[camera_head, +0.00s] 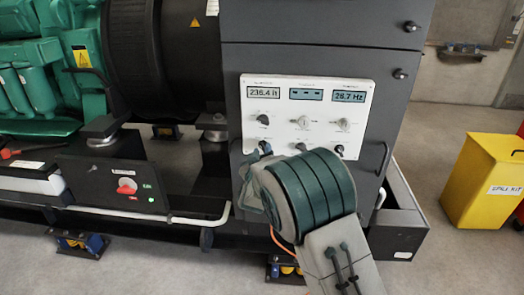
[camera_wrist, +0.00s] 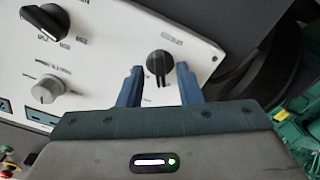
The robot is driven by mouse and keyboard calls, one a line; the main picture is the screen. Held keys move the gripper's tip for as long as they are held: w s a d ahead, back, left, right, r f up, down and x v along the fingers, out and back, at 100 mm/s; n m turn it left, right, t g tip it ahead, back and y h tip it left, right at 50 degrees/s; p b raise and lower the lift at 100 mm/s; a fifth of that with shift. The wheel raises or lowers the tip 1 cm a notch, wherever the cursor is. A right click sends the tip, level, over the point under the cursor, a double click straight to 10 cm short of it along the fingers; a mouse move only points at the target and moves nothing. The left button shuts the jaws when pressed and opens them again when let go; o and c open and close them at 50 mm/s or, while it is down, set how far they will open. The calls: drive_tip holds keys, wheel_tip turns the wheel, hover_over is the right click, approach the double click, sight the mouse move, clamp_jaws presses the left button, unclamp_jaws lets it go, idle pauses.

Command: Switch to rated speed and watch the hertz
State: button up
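The white control panel (camera_head: 282,135) shows three displays in the head view. The right display (camera_head: 348,96) reads about 26.7 Hz, the left display (camera_head: 264,92) about 236.4 with an unclear unit, and the middle display (camera_head: 306,94) shows dashes. Two rows of knobs sit below. My gripper (camera_head: 257,162) is at the panel's lower left knob (camera_head: 265,147). In the wrist view my gripper (camera_wrist: 159,76) is open, its blue fingertips on either side of that black knob (camera_wrist: 159,66). Contact cannot be told. The knob labels are too small to read.
A lower black box with a red rotary switch (camera_head: 127,186) is at left, before the green engine (camera_head: 40,85). A yellow spill kit bin (camera_head: 484,180) stands at right. A black handle (camera_head: 383,160) is beside the panel. Floor between cabinet and bin is clear.

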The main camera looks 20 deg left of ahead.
drive_tip(key=shift+w, duration=0.1)
clamp_jaws()
drive_tip(key=shift+f+m+b, duration=0.15)
drive_tip(key=shift+m+b, duration=0.15)
drive_tip(key=shift+b, duration=0.2)
drive_tip(key=m+b, duration=0.1)
drive_tip(key=b, duration=0.2)
drive_tip(key=shift+f+m, duration=0.15)
drive_tip(key=shift+m, duration=0.15)
drive_tip(key=m+b, duration=0.6)
drive_tip(key=b, duration=0.2)
drive_tip(key=shift+m+b, duration=0.3)
drive_tip(key=shift+m, duration=0.1)
drive_tip(key=shift+r+m+b, duration=0.2)
drive_tip(key=shift+m+b, duration=1)
drive_tip(key=shift+m, duration=0.3)
drive_tip(key=shift+r, duration=0.1)
